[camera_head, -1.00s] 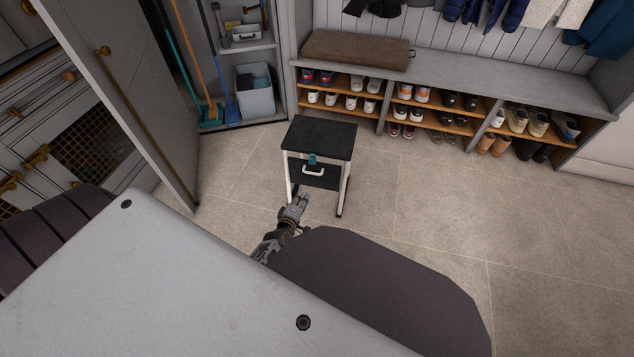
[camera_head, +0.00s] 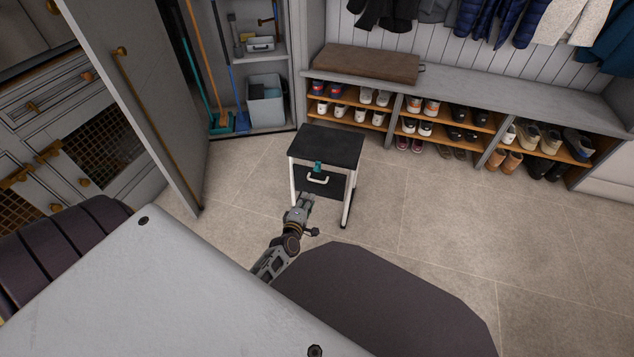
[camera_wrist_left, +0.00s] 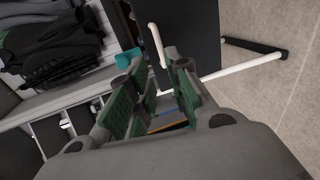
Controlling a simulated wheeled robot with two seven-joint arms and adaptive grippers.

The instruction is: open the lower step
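The step stool has a black top (camera_head: 327,145) and white legs, and stands on the tiled floor. Its lower step is a dark panel (camera_head: 338,186) under the top, with a white handle (camera_head: 318,180) and a teal latch (camera_head: 318,166) above it. My left gripper (camera_head: 302,200) is just in front of and below the handle. In the left wrist view its green-padded fingers (camera_wrist_left: 156,78) are apart and empty. The white handle (camera_wrist_left: 157,45) shows just beyond the fingertips, near the dark panel (camera_wrist_left: 190,35); I cannot tell whether they touch. My right gripper is not in view.
Behind the stool is a bench with shoe cubbies (camera_head: 400,123) and a brown cushion (camera_head: 367,64). An open closet door (camera_head: 150,115) stands at left, by brooms and a grey bin (camera_head: 265,105). The floor (camera_head: 430,210) right of the stool is clear.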

